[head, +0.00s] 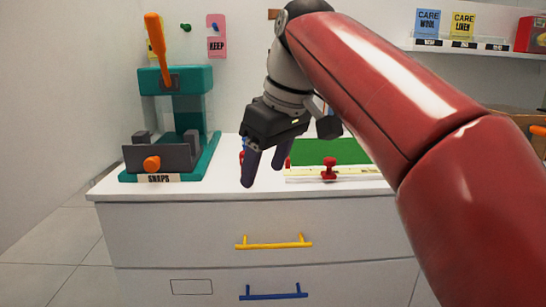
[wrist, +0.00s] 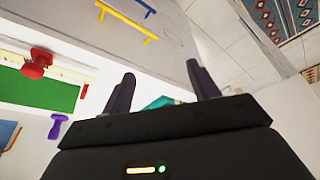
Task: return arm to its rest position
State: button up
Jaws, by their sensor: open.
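My gripper (head: 266,168) hangs at the end of my red arm, in front of the white cabinet's top edge. Its two dark fingers are apart with nothing between them. In the wrist view the gripper (wrist: 160,88) also shows open and empty, with a bit of teal behind the fingers. My arm comes in from the lower right and bends over the counter, hiding part of its right side.
A teal press (head: 175,100) with an orange lever stands on the counter's left. A green mat (head: 325,150) and a red-knobbed piece (head: 329,168) lie right of the gripper. Below are drawers with yellow (head: 275,242) and blue (head: 273,292) handles. A shelf (head: 470,48) is upper right.

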jog(key=s+d+f+m+t+h, duration=0.1)
jog(key=s+d+f+m, duration=0.2)
jog(key=s+d+f, duration=0.2)
jog(key=s+d+f+m+t+h, duration=0.1)
jog(key=s+d+f+m, duration=0.3)
jog(key=f, duration=0.8)
jog(key=s+d+f+m+t+h, duration=0.1)
jog(key=s+d+f+m, duration=0.2)
jog(key=s+d+f, duration=0.3)
notch_tip(320, 180, down, 3)
jog(key=shift+s+d+m, duration=0.25)
jog(key=shift+d+m, duration=0.05)
jog(key=shift+d, duration=0.45)
